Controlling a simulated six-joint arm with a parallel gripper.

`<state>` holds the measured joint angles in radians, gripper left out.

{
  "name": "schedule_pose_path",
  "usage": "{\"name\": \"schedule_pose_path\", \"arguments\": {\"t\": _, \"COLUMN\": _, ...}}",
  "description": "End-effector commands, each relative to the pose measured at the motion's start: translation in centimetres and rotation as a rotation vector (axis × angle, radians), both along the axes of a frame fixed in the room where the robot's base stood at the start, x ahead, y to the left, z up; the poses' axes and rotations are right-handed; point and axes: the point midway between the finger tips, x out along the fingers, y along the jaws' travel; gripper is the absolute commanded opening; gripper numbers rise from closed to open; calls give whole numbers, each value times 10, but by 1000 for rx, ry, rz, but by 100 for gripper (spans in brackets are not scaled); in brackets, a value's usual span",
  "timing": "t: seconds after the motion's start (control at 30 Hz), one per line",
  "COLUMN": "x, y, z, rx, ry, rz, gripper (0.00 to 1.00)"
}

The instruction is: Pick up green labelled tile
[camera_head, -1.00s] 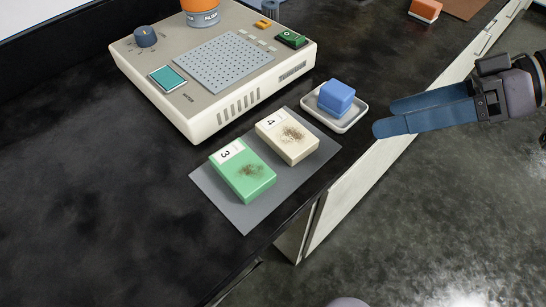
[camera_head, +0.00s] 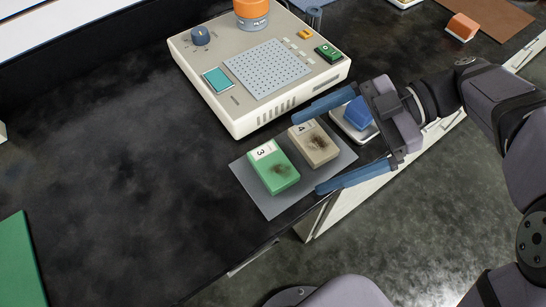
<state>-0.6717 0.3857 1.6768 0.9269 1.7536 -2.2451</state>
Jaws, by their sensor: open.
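The green tile (camera_head: 276,175) lies on a grey mat (camera_head: 265,204) near the counter's front edge. I cannot tell the gripper's height above the mat.
A blue block (camera_head: 357,113) sits on a small white tray (camera_head: 367,134), partly hidden by my gripper. A beige machine (camera_head: 229,105) with a perforated plate stands behind the mat. An orange-topped block (camera_head: 462,26) is at the far right. The dark counter (camera_head: 130,150) is clear on the left.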

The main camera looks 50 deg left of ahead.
Motion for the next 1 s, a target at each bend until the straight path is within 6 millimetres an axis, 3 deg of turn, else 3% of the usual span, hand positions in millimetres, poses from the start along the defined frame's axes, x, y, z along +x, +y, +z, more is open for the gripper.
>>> {"name": "schedule_pose_path", "arguments": {"t": 0.53, "x": -21, "y": 10, "z": -11, "rx": -3, "ry": 1, "rz": -3, "gripper": 100}}
{"name": "schedule_pose_path", "arguments": {"t": 1.0, "x": -58, "y": 28, "z": -33, "rx": -3, "ry": 0, "rz": -4, "gripper": 100}}
